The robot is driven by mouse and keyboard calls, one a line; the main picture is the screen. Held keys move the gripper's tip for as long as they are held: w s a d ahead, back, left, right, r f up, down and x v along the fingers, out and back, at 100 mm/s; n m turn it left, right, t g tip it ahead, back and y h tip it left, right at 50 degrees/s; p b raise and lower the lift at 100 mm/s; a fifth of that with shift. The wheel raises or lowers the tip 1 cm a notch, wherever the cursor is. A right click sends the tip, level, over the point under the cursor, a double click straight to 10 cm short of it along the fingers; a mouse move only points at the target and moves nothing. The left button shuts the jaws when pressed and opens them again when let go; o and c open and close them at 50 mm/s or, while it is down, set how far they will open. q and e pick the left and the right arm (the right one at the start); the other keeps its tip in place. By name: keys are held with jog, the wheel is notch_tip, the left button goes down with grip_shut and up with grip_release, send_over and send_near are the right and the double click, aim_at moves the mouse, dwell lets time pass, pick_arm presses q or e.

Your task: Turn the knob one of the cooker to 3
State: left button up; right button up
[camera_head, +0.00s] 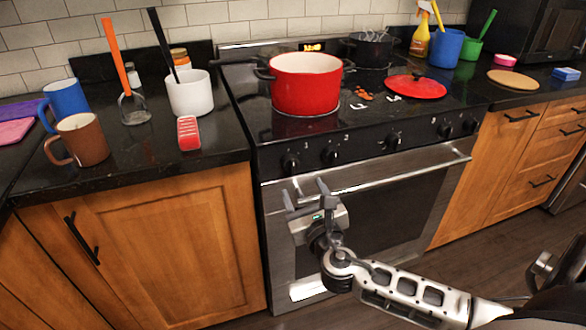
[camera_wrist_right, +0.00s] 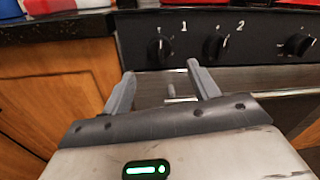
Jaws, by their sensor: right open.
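The cooker (camera_head: 365,165) has a black front panel with a row of black knobs. Knob one (camera_head: 290,163) is the leftmost, beside the number 1; it also shows in the right wrist view (camera_wrist_right: 160,48). Knob two (camera_head: 329,155) sits just to its right, also in the right wrist view (camera_wrist_right: 215,47). My right gripper (camera_head: 304,192) is open and empty in front of the oven door, a little below the two left knobs. In the right wrist view, knob one appears just beyond and between the fingertips (camera_wrist_right: 160,70), apart from them. My left gripper is not in view.
The oven handle (camera_head: 380,178) runs across the door below the knobs, close to my right gripper. A red pot (camera_head: 306,84) and red lid (camera_head: 415,86) rest on the cooktop. Mugs and a white utensil holder (camera_head: 190,95) stand on the left counter.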

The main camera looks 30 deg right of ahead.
aim_at(293, 169)
jog(key=x, duration=0.9)
jog(key=c, duration=1)
